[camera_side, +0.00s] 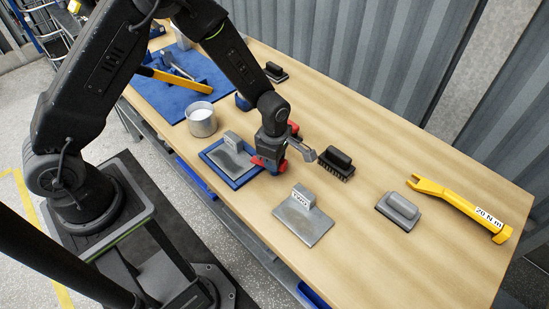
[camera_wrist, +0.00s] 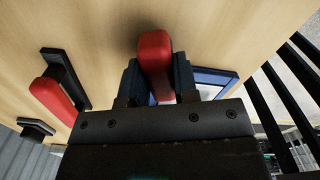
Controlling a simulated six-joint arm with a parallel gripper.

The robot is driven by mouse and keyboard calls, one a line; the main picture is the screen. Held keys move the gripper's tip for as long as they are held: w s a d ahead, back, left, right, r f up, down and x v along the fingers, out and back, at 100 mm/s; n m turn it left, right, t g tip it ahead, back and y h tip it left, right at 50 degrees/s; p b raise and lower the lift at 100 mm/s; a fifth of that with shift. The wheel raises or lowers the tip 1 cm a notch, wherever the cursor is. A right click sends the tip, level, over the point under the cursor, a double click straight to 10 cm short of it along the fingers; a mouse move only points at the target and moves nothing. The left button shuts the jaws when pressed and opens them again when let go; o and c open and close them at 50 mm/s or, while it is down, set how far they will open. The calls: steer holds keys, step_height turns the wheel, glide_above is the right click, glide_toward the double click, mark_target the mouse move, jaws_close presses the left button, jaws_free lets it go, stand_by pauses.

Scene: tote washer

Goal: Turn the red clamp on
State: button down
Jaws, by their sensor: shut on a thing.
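My gripper (camera_wrist: 157,82) is shut on a red handle (camera_wrist: 154,48) in the wrist view; its rounded end sticks out past the two dark fingers. In the side view my gripper (camera_side: 270,158) is low over the bench, and part of this red handle (camera_side: 258,162) shows at its near side. A second red part (camera_wrist: 54,102) lies beside a black bar at the left of the wrist view, apart from the fingers. In the side view a red part (camera_side: 293,128) shows behind my gripper. My gripper hides most of the clamp body, so its setting cannot be told.
A blue-edged tray (camera_side: 212,155) with a grey plate is left of my gripper. A black brush (camera_side: 336,160) stands close on its right. A grey plate (camera_side: 302,226) labelled TWO, a grey block (camera_side: 399,209) and a yellow wrench (camera_side: 455,204) lie further right. A white-filled cup (camera_side: 201,117) stands left.

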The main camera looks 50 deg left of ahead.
steer(key=c, duration=0.9)
jaws_free()
step_height(320, 180, up, 14)
steer(key=shift+f, duration=0.1)
steer(key=s+a+r+m+t, duration=0.35)
steer(key=s+r+m, duration=0.55)
steer(key=r, duration=0.4)
steer(key=s+a+r+m, duration=0.1)
steer(key=s+m, duration=0.2)
steer(key=m, duration=0.1)
steer(key=s+r+m+t, duration=0.1)
steer(key=s+m, duration=0.3)
steer(key=s+a+r+m+t, duration=0.1)
steer(key=s+m, duration=0.2)
steer(key=m, duration=0.2)
steer(key=shift+s+a+r, duration=0.3)
steer(key=shift+s+r, duration=0.05)
steer(key=shift+r, duration=0.05)
